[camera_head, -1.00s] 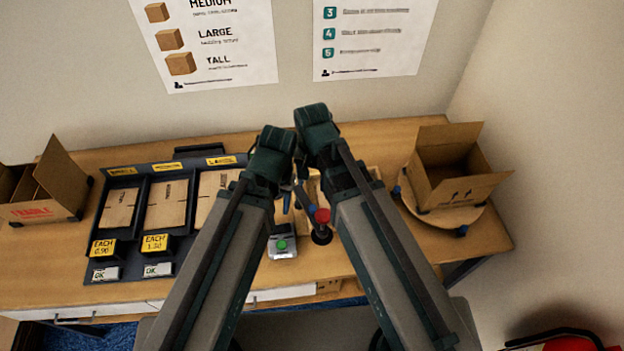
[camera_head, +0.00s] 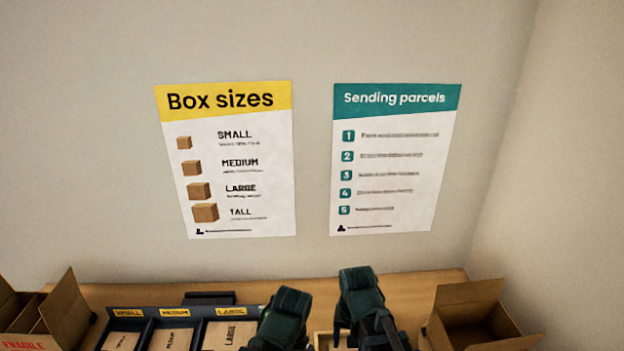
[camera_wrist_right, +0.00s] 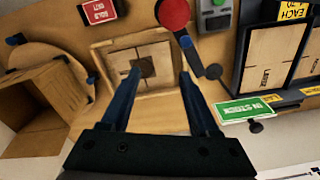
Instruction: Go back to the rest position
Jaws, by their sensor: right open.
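My right gripper (camera_wrist_right: 160,75) shows in the right wrist view, with its two blue fingers apart and nothing between them. Its fingers point over a wooden tray (camera_wrist_right: 97,75) that has a dark cross mark inside; I cannot tell whether they touch it. In the head view my two dark arm joints stand side by side at the bottom edge, in front of the table. The fingers of both grippers are out of sight in the head view, and my left gripper does not show.
An open carton (camera_head: 470,322) stands at the right of the table. A divided carton (camera_head: 60,310) stands at the left, beside a rack (camera_head: 143,325) of flat cardboard. Two posters hang on the wall.

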